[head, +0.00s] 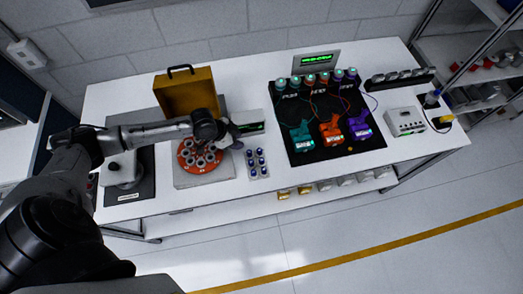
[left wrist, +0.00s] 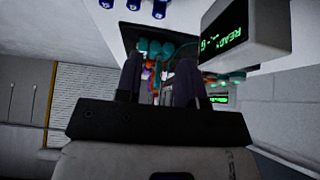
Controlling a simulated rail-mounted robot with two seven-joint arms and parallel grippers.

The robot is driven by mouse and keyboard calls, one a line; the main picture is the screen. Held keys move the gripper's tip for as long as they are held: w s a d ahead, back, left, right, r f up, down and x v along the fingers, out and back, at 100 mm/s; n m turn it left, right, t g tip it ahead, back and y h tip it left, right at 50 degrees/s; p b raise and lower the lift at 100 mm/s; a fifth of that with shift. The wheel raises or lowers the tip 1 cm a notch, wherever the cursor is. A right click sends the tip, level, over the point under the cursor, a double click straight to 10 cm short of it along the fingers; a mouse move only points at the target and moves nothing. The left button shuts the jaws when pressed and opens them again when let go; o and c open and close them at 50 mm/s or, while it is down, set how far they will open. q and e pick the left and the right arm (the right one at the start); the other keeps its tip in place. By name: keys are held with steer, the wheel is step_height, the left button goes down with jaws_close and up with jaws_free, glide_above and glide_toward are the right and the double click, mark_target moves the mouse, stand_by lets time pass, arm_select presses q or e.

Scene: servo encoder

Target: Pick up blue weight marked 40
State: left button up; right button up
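Several blue-topped weights (head: 257,161) stand in a small pale rack right of the orange round tray (head: 186,158) in the head view. Their marks are too small to read there, so I cannot tell which is 40. In the left wrist view, blue weights (left wrist: 133,4) show at the top edge, cut off, with unclear white marks. My left gripper (head: 233,136) is above the table, between the orange tray and the rack, just behind the weights. In the left wrist view its two fingers (left wrist: 159,65) are apart with nothing held between them. My right gripper is not in view.
A yellow case (head: 186,93) stands open behind the orange tray. A small box with a green READY display (left wrist: 232,35) is close to my left gripper. A black board (head: 283,128) with coloured devices lies to the right. Bare white table lies in front of the black board.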

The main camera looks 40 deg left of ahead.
mark_target(259, 150)
arm_select(q)
steer(key=x, duration=1.3)
steer(key=shift+w+d+f, duration=0.15)
steer(key=shift+w+d, duration=0.05)
steer(key=shift+d, duration=0.05)
steer(key=shift+c, duration=0.3)
jaws_close()
